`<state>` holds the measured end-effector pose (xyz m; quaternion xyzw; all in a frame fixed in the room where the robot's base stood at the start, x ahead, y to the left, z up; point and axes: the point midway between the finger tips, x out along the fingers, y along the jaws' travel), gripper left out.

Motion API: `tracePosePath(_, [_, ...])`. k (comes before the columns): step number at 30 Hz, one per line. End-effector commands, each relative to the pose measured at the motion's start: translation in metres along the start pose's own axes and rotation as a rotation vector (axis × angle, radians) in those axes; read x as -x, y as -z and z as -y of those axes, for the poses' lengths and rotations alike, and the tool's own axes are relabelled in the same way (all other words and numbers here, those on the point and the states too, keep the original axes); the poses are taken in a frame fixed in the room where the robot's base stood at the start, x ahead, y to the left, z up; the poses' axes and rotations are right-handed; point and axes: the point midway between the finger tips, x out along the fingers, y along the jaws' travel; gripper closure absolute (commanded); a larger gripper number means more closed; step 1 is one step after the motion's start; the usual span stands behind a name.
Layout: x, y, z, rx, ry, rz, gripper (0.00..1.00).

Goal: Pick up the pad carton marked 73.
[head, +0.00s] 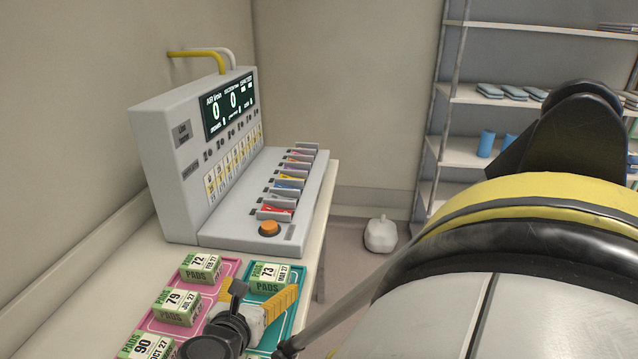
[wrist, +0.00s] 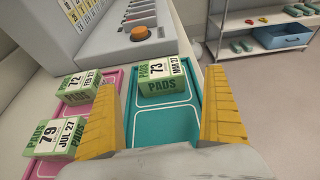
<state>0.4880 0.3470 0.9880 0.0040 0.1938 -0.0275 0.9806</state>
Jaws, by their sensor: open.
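The pad carton marked 73 (head: 275,278) is green and white and lies at the far end of the teal tray (wrist: 162,119). In the wrist view the carton (wrist: 163,81) sits beyond and between my two yellow fingers. My gripper (head: 266,306) is open and empty over the teal tray, a little short of the carton; it also shows in the wrist view (wrist: 165,112). The finger tips look apart from the carton. Its top and near face show; its far side is hidden.
A pink tray (head: 229,270) left of the teal one holds cartons marked 72 (head: 201,267), 79 (head: 177,304) and 90 (head: 147,346). A grey console (head: 165,165) with an orange button (head: 269,229) stands behind the trays. A shelf (head: 465,97) is at the right.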

Motion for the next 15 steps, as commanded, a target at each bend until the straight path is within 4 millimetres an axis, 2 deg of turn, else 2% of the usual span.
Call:
tracePosePath(1, [-0.011,0.002,0.001,-0.003,0.003,0.0,0.0])
tracePosePath(3, [-0.022,0.002,0.001,-0.002,0.003,-0.001,0.0])
tracePosePath(11, [-0.041,0.002,0.001,-0.004,0.002,-0.002,0.0])
tracePosePath(15, [-0.062,0.004,0.0,-0.003,0.004,-0.001,0.0])
